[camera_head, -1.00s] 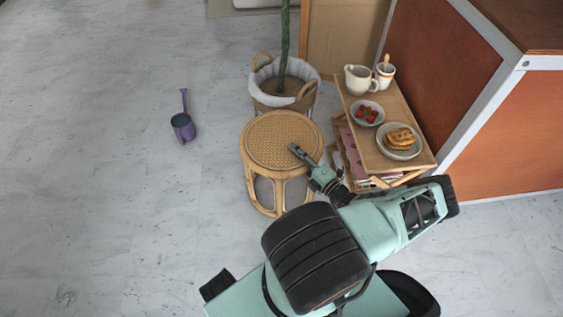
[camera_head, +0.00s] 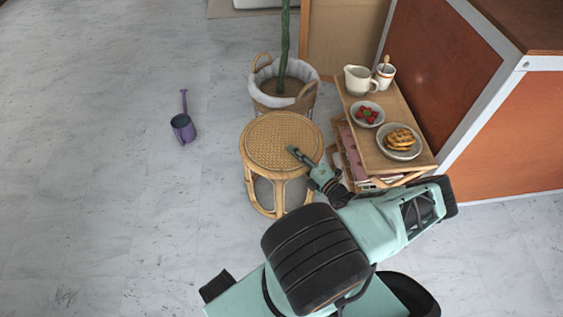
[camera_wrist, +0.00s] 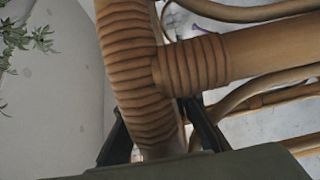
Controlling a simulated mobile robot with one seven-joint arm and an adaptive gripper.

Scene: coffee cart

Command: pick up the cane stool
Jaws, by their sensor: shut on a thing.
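The cane stool (camera_head: 268,140) stands upright on the floor near the middle of the head view, with a round woven seat and bent rattan legs. My gripper (camera_head: 302,158) is at the right side of its seat, with one finger showing over the top. In the wrist view, the stool's wrapped rattan rim (camera_wrist: 135,65) runs down between the two dark fingers of my gripper (camera_wrist: 158,135). My gripper is shut on this rim. The lower finger is hidden in the head view.
A plant basket (camera_head: 284,98) stands just behind the stool. A small wooden cart (camera_head: 385,150) with a jug (camera_head: 360,80), cup, berry bowl and waffle plate is close on the right.

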